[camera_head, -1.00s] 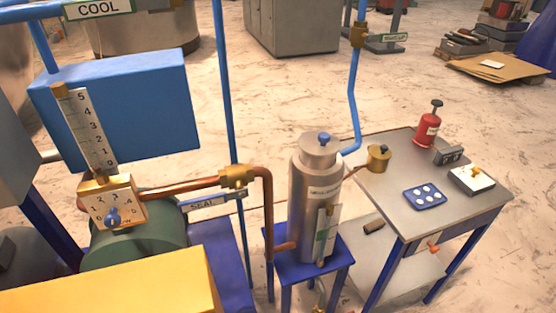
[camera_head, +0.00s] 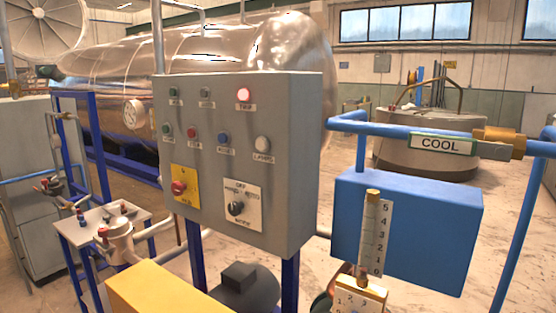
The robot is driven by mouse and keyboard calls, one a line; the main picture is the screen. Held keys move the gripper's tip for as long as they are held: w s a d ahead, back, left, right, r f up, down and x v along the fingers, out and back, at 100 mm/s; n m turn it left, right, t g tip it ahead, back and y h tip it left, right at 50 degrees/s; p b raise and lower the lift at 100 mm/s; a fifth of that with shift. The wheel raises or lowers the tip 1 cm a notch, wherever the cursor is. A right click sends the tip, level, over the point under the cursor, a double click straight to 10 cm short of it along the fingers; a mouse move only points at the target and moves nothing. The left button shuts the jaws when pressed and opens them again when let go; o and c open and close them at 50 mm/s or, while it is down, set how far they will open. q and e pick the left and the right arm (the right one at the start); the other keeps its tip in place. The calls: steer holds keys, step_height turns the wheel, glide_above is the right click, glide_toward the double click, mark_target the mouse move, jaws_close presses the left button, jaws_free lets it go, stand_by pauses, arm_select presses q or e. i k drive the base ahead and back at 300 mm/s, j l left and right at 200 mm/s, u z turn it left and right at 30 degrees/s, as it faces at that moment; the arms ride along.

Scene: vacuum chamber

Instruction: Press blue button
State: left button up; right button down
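A blue button (camera_head: 223,138) sits on the front of a grey control panel (camera_head: 285,190), in the lower row of buttons, with a small label under it. To its left are a red button (camera_head: 193,132) and a green one (camera_head: 167,129); to its right is a white one (camera_head: 262,144). The top row holds a green lamp, a dim grey one and a lit red lamp (camera_head: 244,95) labelled TRIP. Neither of my grippers shows in the head view.
Below the buttons are a red knob on a yellow plate (camera_head: 185,184) and a black rotary switch (camera_head: 236,208). A blue box (camera_head: 407,232) and a blue pipe marked COOL (camera_head: 441,144) stand right of the panel. A yellow block (camera_head: 165,290) is in front. A large metal tank is behind.

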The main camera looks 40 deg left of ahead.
mark_target(222, 138)
steer(key=u, duration=1.6)
